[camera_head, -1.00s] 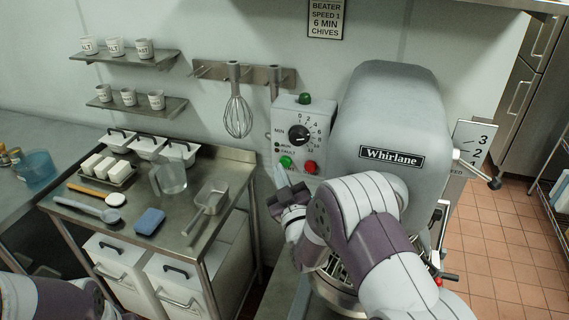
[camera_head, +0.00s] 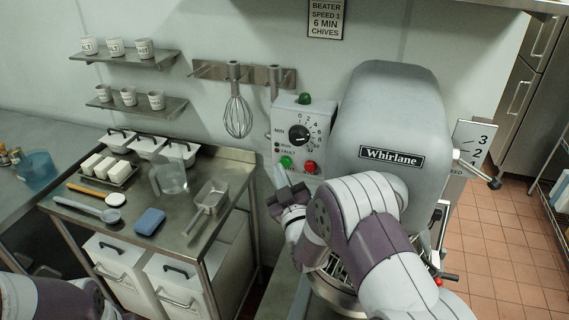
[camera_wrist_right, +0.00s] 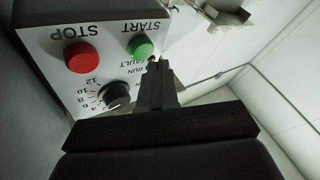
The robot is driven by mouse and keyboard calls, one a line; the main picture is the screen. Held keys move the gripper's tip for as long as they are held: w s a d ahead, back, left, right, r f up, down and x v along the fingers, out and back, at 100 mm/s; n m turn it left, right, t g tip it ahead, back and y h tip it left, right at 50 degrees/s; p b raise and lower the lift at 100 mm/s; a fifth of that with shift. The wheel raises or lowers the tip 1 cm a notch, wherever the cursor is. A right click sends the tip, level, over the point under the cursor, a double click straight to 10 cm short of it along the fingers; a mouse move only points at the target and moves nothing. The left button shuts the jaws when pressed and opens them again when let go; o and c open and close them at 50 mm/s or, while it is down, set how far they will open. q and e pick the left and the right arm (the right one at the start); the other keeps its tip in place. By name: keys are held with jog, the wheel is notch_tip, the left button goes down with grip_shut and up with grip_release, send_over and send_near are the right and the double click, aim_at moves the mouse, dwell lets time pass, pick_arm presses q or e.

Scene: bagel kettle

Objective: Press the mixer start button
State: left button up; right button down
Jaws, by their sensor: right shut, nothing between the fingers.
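The control box (camera_head: 296,122) is on the wall left of the grey Whirlane mixer (camera_head: 393,115). Its green START button (camera_head: 286,161) and red STOP button (camera_head: 309,167) sit along the lower edge. My right gripper (camera_head: 279,172) is just below the green button in the head view, shut and empty. In the right wrist view the closed fingertips (camera_wrist_right: 157,62) point at the panel close beside the green START button (camera_wrist_right: 140,47); I cannot tell whether they touch it. The red STOP button (camera_wrist_right: 81,57) is farther left. My left arm shows at the lower left; its gripper is out of view.
The timer dial (camera_head: 299,135) sits above the buttons and shows in the right wrist view (camera_wrist_right: 114,96). A whisk (camera_head: 238,115) hangs from a wall rack to the left. A steel table (camera_head: 227,178) with a scoop, jug and blue sponge stands at left.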

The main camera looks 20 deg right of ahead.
jog(key=shift+w+d+b, duration=0.25)
jog(key=shift+w+b, duration=0.1)
jog(key=shift+w+d, duration=0.1)
jog(key=shift+w, duration=0.05)
dwell(0.6)
